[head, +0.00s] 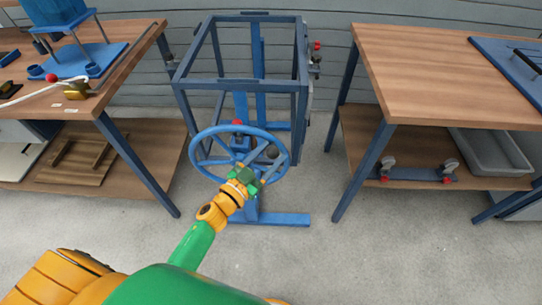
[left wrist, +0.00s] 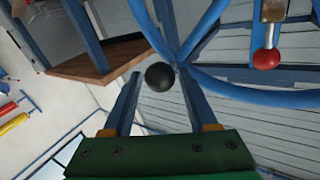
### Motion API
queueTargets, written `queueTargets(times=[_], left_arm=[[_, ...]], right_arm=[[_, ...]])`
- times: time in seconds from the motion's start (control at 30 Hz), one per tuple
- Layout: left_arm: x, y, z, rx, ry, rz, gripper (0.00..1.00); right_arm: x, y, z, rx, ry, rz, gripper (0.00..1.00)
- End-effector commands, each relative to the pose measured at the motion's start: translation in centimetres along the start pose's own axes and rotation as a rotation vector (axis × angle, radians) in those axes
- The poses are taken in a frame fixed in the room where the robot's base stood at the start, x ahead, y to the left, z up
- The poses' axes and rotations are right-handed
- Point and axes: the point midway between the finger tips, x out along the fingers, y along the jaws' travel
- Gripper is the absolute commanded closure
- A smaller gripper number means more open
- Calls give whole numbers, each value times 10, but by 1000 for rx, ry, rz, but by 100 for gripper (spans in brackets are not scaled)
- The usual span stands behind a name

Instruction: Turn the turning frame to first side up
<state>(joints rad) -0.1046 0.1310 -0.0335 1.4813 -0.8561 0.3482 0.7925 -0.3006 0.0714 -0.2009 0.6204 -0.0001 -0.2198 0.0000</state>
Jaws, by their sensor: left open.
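The turning frame (head: 240,84) is a blue open box frame on a blue stand, in the middle of the head view between two tables. A blue handwheel (head: 288,154) is on its near side. A red knob (head: 237,122) shows by the top of the wheel, and a red knob also shows in the left wrist view (left wrist: 266,59). My left gripper (head: 246,177) is at the lower right part of the wheel. In the left wrist view its fingers (left wrist: 160,95) are apart, with a black ball knob (left wrist: 159,76) near the gap between their tips. I cannot tell whether they touch it.
A wooden table (head: 430,60) stands at the right, with a grey tray (head: 495,155) on its lower shelf. Another wooden table (head: 130,50) at the left holds a blue fixture (head: 75,62). Grey floor (head: 380,250) in front is clear.

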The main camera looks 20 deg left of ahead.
Motion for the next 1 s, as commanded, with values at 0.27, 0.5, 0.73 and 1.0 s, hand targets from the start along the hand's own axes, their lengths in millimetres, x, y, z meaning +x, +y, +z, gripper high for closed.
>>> queueTargets(times=[0.27,0.5,0.73,1.0], left_arm=[[0,0,0,0,0,0,82],[0,0,0,0,0,-1,100],[0,0,0,1,0,0,100],[0,0,0,1,0,0,100]], right_arm=[[0,3,0,-2,0,5,50],[0,6,1,-3,-1,9,50],[0,6,1,-3,-2,10,50],[0,6,1,-2,-2,10,50]])
